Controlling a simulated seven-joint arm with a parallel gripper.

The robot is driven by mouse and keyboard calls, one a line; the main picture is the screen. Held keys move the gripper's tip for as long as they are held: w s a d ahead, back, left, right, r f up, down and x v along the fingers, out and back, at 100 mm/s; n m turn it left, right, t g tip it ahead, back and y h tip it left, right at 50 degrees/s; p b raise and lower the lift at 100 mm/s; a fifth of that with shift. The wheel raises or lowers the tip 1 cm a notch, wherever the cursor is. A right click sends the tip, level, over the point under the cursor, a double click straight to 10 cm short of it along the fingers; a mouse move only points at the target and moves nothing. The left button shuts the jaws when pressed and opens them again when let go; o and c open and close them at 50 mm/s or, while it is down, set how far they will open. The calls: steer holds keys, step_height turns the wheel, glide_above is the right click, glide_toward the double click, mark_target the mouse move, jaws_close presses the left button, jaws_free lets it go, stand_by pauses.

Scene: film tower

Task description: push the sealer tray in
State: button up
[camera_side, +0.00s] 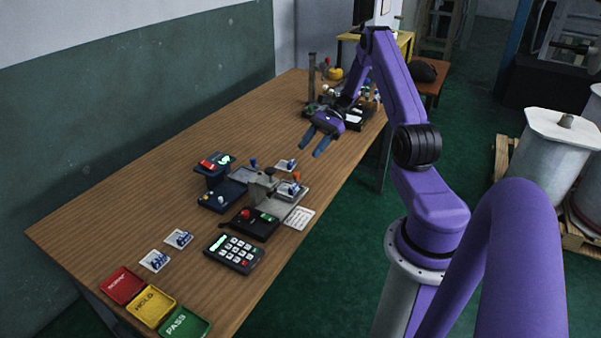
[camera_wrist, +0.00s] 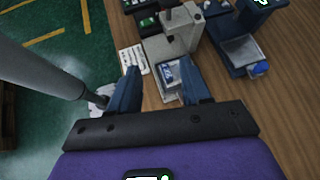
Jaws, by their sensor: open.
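A dark blue machine with a red top part and a lit green display (camera_side: 212,165) stands mid-table; it looks like the sealer. Its pale grey tray (camera_side: 243,174) sticks out towards the far end of the table. In the wrist view the machine (camera_wrist: 258,8) is at upper right and the tray (camera_wrist: 243,50) shows as a flat, shiny plate out from its base. My gripper (camera_side: 315,143) is open and empty, held above the table beyond the machine and apart from the tray. Its fingers also show in the wrist view (camera_wrist: 161,78).
A grey press (camera_side: 262,188) stands beside the machine, with a blue-printed packet (camera_side: 290,189) on its plate. Another packet (camera_side: 285,166) lies close by. A keypad (camera_side: 234,253) and red, yellow and green trays (camera_side: 152,305) are nearer. Clutter (camera_side: 350,112) fills the far end.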

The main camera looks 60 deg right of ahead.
mark_target(298, 173)
steer(key=s+d+f+m+t+h, duration=0.1)
steer(key=s+d+f+m+t, duration=0.25)
steer(key=d, duration=0.25)
steer(key=s+d+f+m+t, duration=0.2)
steer(key=s+d+m+t, duration=0.15)
steer(key=d, duration=0.25)
steer(key=shift+g, duration=0.4)
steer(key=x, duration=1.7)
steer(key=shift+w+a+f, duration=0.1)
steer(key=shift+w+f, duration=0.05)
steer(key=shift+f, duration=0.05)
steer(key=shift+c, duration=0.3)
jaws_close()
